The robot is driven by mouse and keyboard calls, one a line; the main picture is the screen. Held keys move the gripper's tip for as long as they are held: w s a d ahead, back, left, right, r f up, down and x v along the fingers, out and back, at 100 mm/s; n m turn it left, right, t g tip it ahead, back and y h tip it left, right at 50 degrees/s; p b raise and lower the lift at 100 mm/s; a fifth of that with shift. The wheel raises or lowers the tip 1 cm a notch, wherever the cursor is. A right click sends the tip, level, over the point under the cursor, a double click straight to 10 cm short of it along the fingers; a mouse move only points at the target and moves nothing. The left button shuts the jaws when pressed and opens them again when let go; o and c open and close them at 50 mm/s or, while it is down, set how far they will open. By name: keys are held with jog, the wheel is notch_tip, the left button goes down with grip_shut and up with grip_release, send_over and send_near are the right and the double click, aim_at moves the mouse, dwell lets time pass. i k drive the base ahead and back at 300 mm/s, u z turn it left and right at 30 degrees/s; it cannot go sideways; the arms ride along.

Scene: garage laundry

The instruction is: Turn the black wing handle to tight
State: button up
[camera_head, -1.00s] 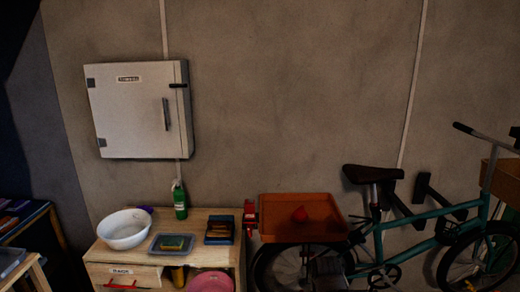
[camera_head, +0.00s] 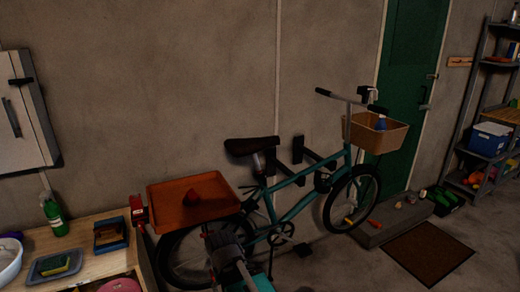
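I cannot pick out the black wing handle for certain. A small red device (camera_head: 138,212) sits at the workbench's right end, beside the orange tray. At the left edge, the grey wall cabinet (camera_head: 25,135) shows a black upright pull and a black latch piece.
The orange tray (camera_head: 165,212) holds a red item. A teal bicycle (camera_head: 300,205) with a basket (camera_head: 362,135) stands along the wall. The wooden workbench (camera_head: 75,238) carries a bowl, a green bottle and trays. A brown mat (camera_head: 427,253) lies before the green door (camera_head: 408,90).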

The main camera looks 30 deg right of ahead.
aim_at(263, 177)
jog(key=k, duration=0.65)
jog(key=z, duration=0.4)
jog(key=i, duration=1.15)
jog(key=z, duration=0.2)
